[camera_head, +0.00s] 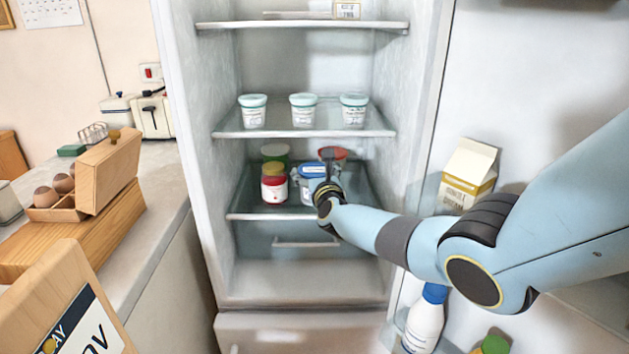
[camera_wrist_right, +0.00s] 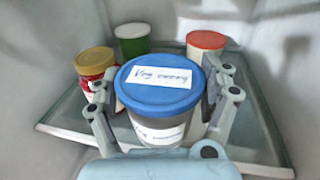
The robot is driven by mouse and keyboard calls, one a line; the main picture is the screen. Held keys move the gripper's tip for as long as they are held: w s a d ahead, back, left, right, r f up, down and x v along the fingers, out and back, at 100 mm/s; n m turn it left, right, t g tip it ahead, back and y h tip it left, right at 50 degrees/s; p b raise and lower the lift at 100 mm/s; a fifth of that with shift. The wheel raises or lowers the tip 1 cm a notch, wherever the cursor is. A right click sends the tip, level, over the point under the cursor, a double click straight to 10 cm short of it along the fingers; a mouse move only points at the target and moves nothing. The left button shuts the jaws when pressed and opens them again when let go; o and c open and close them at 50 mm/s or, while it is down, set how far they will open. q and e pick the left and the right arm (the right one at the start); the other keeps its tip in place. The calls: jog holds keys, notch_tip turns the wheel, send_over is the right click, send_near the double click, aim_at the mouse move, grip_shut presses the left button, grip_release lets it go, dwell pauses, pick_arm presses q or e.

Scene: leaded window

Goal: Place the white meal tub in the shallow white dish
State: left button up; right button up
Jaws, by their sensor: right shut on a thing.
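A tub with a blue lid and a handwritten label (camera_wrist_right: 160,84) stands upright on the lower fridge shelf; it also shows in the head view (camera_head: 311,172). The label seems to read "Veg curry", and its body looks pale grey-white. My right gripper (camera_wrist_right: 163,100) is shut on this tub, with fingers at both sides. In the head view the right gripper (camera_head: 325,183) reaches into the fridge and partly covers the tub. A white-bodied tub with a red lid (camera_wrist_right: 205,42) stands behind it. I cannot make out a shallow white dish. My left gripper is not in view.
The shelf above (camera_head: 300,133) holds three small tubs. A carton (camera_head: 468,172) stands in the door. A counter (camera_head: 150,190) lies left.

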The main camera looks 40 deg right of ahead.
jog(key=shift+r, duration=0.25)
jog(key=shift+f, duration=0.1)
jog(key=shift+f, duration=0.25)
jog(key=o, duration=1.6)
jog(key=shift+c, duration=0.2)
